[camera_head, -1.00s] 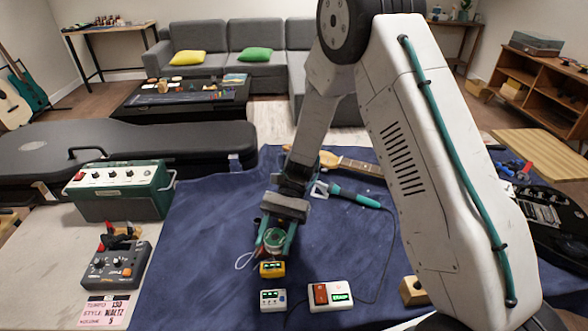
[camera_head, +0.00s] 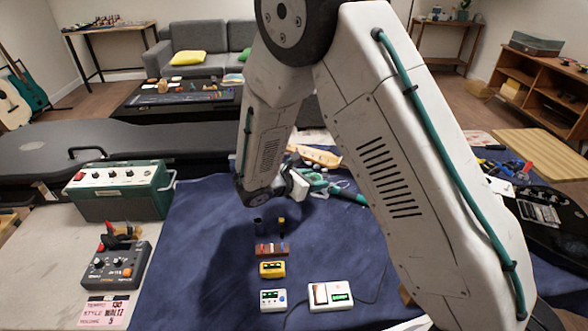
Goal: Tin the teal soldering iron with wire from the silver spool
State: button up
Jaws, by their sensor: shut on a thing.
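The teal soldering iron (camera_head: 347,194) lies on the blue cloth, right of the middle. My gripper (camera_head: 320,182) is just left of it and above the cloth, reaching toward its tip end. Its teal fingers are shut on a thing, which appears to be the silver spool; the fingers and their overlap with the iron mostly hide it. I cannot tell whether the spool or its wire touches the iron's tip.
A green amplifier (camera_head: 118,190) is at left. A guitar neck (camera_head: 316,156) lies behind my gripper.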

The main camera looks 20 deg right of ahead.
jog(key=w+a+r+n+t+y, duration=0.1)
jog(key=w+a+n+t+y, duration=0.2)
jog(key=w+a+n+t, duration=0.1)
jog(key=shift+a+f, duration=0.15)
jog(key=shift+f, duration=2.6)
jog(key=shift+s+a, duration=0.15)
jog(key=shift+a, duration=0.05)
jog(key=shift+f, duration=0.45)
dwell(1.5)
jog(key=shift+r, duration=0.1)
notch_tip(320, 180, up, 7)
dwell(1.1)
dwell(0.8)
